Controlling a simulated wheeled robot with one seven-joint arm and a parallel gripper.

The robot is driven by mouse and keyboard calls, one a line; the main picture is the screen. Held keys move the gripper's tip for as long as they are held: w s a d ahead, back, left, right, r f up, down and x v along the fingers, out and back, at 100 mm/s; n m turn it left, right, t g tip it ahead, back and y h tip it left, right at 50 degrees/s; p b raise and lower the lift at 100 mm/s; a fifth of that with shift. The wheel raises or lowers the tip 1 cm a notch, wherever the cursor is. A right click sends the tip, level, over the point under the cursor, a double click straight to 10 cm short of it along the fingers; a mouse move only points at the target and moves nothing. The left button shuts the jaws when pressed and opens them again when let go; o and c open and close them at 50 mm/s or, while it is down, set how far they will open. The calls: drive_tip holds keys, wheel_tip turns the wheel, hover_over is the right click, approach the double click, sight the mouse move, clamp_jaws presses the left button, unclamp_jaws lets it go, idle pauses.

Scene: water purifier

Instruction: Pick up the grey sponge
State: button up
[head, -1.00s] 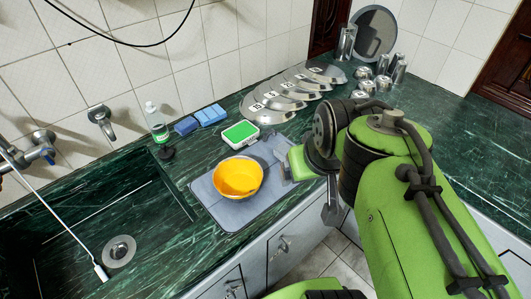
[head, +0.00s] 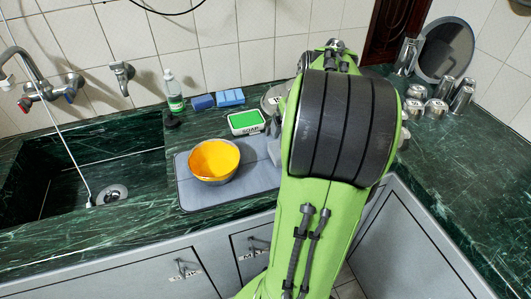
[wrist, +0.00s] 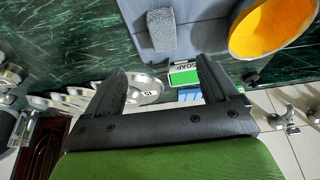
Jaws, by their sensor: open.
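The grey sponge (wrist: 162,30) is a small rough block lying on the grey mat (wrist: 205,38), at the top of the wrist view. In the head view, the sponge (head: 274,152) shows partly at the mat's right end, beside my arm, which hides some of it. My gripper (wrist: 164,82) is open and empty in the wrist view. Its two dark fingers are spread, and the sponge appears beyond the fingertips, roughly between them and apart from them. In the head view my arm hides most of the gripper.
A metal bowl with orange inside (head: 214,160) stands on the mat. A green-topped soap box (head: 246,122), blue sponges (head: 230,97) and a bottle (head: 174,92) are behind it. The sink (head: 90,165) is left. Metal lids (wrist: 143,90) and cups (head: 462,95) are near my arm.

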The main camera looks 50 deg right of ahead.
drive_tip(key=b+x, duration=0.3)
drive_tip(key=x, duration=0.7)
drive_tip(key=shift+w+a+f+b, duration=0.1)
drive_tip(key=shift+w+f+b, duration=0.1)
drive_tip(key=shift+b, duration=0.15)
drive_tip(key=x, duration=0.1)
drive_tip(key=b+x, duration=0.1)
drive_tip(key=x, duration=0.1)
drive_tip(key=b+x, duration=0.1)
drive_tip(key=x, duration=0.1)
drive_tip(key=shift+w+f, duration=0.15)
drive_tip(key=shift+w, duration=0.2)
drive_tip(key=shift+r, duration=0.2)
drive_tip(key=c, duration=1)
drive_tip(key=shift+r, duration=0.1)
drive_tip(key=shift+c, duration=0.2)
wheel_tip(320, 180, up, 10)
drive_tip(key=p, duration=0.4)
